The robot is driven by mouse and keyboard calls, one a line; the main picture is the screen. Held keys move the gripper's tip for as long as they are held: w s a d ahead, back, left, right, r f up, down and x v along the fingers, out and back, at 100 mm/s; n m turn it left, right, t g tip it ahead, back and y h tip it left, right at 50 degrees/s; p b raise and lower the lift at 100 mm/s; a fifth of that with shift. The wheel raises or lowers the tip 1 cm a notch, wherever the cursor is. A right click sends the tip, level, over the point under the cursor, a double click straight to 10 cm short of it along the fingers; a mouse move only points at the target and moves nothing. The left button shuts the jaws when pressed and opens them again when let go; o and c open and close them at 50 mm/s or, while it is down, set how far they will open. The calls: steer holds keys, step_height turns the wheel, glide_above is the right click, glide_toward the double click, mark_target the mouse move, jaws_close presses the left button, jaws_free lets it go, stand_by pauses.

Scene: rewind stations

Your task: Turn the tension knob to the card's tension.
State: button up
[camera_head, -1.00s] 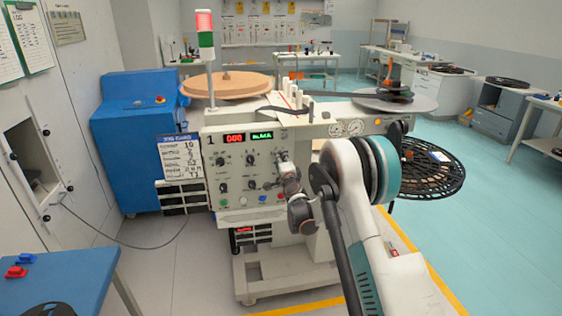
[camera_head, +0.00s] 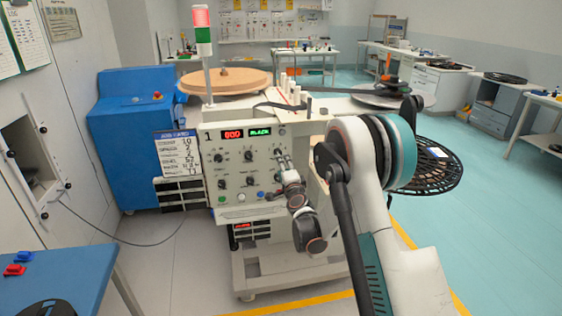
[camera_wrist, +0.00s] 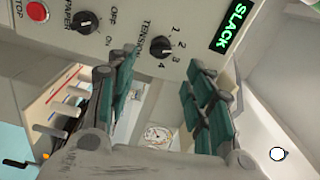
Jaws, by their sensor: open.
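The tension knob (camera_wrist: 160,46) is a black round knob on the beige panel in the wrist view, with numbers 1 to 4 beside it. I cannot tell its exact setting. My gripper (camera_wrist: 161,62) is open, its two dark green fingers on either side of the knob in the picture. Contact cannot be made out. In the head view my gripper (camera_head: 281,160) is at the right part of the machine's front panel (camera_head: 237,200) and hides part of it. The card (camera_head: 178,154) hangs left of the panel; its text is too small to read.
A green display (camera_wrist: 228,26) beside the knob reads SLACK. A second black knob (camera_wrist: 84,21) and a red stop button (camera_wrist: 37,11) are on the same panel. A red display (camera_head: 233,134) sits above the panel knobs. A blue cabinet (camera_head: 130,150) stands at the left.

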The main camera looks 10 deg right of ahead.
steer(key=shift+s, duration=1.85)
steer(key=s+a+r+n+g+y, duration=0.25)
steer(key=s+r+n, duration=0.25)
steer(key=s+r, duration=0.3)
steer(key=s+a+r+n+g+y, duration=0.1)
steer(key=s+a+r+n+g, duration=0.15)
steer(key=s+r+n, duration=0.4)
steer(key=s+d+f+n+g+h, duration=0.1)
steer(key=s+g, duration=0.1)
steer(key=s, duration=0.9)
steer(key=s+d+f+n+g+h, duration=0.1)
steer(key=s+d+f+n+g, duration=0.1)
steer(key=s, duration=0.9)
steer(key=s+d+f+n+g+h, duration=0.1)
steer(key=s+d+f+n+g, duration=0.1)
steer(key=s, duration=1)
steer(key=shift+s+f+h, duration=0.1)
steer(key=shift+h, duration=0.15)
